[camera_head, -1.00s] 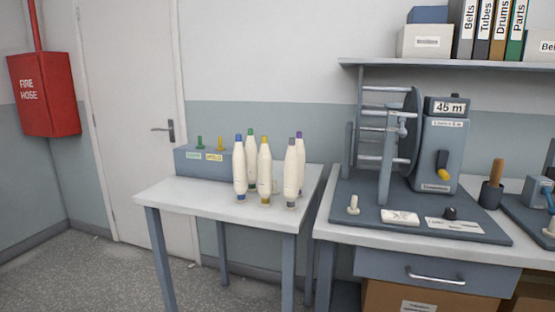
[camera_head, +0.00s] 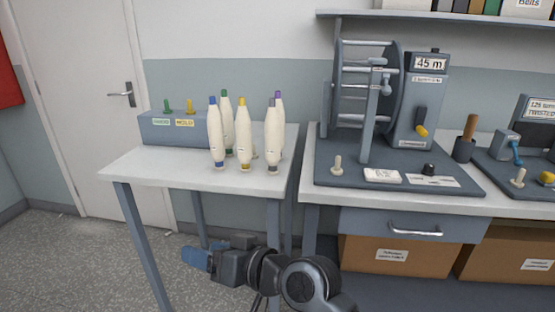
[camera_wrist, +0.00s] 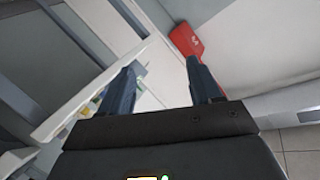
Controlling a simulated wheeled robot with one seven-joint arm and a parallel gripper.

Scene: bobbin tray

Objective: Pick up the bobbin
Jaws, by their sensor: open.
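Several white bobbins stand upright in a cluster on a small white-topped table (camera_head: 140,168). They include a blue-tipped bobbin (camera_head: 216,138), a green-tipped bobbin (camera_head: 226,112), a yellow-tipped bobbin (camera_head: 243,138), a purple-tipped bobbin (camera_head: 279,112) and a front right bobbin (camera_head: 272,138) with a muted tip. The bobbins overlap, so some are partly hidden. My gripper (camera_head: 195,257) is low in front of the table, below its top and apart from the bobbins. In the wrist view my gripper (camera_wrist: 161,80) is open, with nothing between its fingers. No bobbin shows clearly there.
A grey box (camera_head: 172,134) with green and yellow pegs stands at the table's back left. A workbench (camera_head: 320,190) on the right carries a winding reel (camera_head: 400,80) and a counter (camera_head: 430,64). The table's front left top is clear. A red box (camera_wrist: 186,40) shows in the wrist view.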

